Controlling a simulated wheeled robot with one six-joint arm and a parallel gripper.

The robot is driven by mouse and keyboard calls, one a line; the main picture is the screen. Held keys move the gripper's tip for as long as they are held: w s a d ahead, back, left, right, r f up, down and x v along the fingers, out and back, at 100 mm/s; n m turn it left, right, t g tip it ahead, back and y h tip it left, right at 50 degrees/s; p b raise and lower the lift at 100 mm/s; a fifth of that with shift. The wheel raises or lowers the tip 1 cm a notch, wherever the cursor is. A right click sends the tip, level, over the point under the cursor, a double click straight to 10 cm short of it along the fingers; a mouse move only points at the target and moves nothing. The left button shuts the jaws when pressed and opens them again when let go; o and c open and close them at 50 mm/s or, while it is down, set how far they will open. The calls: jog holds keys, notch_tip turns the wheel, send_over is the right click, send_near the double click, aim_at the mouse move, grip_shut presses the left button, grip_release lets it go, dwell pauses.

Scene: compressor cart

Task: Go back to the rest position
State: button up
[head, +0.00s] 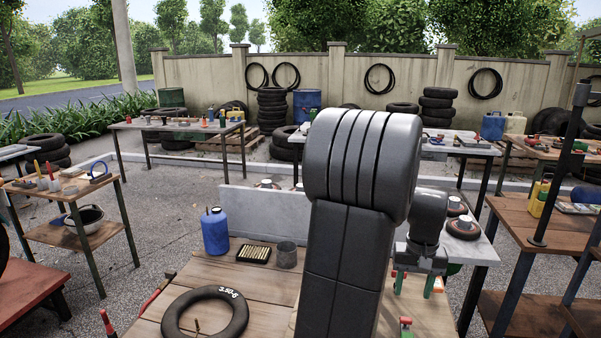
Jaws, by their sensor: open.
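My gripper (414,284) is at the right of my large grey arm, over the right part of the wooden cart top (255,277). Its two green-tipped fingers point down and stand apart, with nothing seen between them. The arm hides the middle of the cart top and part of what lies behind it. A black inner tube marked 3.50-6 (167,318) lies flat at the front left of the top, well apart from the gripper.
A blue bottle (215,231), a tray of small brass-coloured pieces (252,254) and a grey cup (287,254) stand along the back left of the top. A small red-and-green part (405,327) is below the gripper. Side tables flank the cart, with paving between.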

aim_at(406, 319)
notch_tip(406, 319, down, 9)
jog(key=shift+r, duration=0.2)
dwell(0.4)
notch_tip(406, 319, up, 14)
notch_tip(406, 319, down, 14)
jog(key=shift+f, duration=0.15)
jog(key=shift+n, duration=0.3)
jog(key=n, duration=0.8)
jog(key=shift+n, duration=0.4)
notch_tip(406, 319, up, 13)
jog(key=shift+r, duration=0.2)
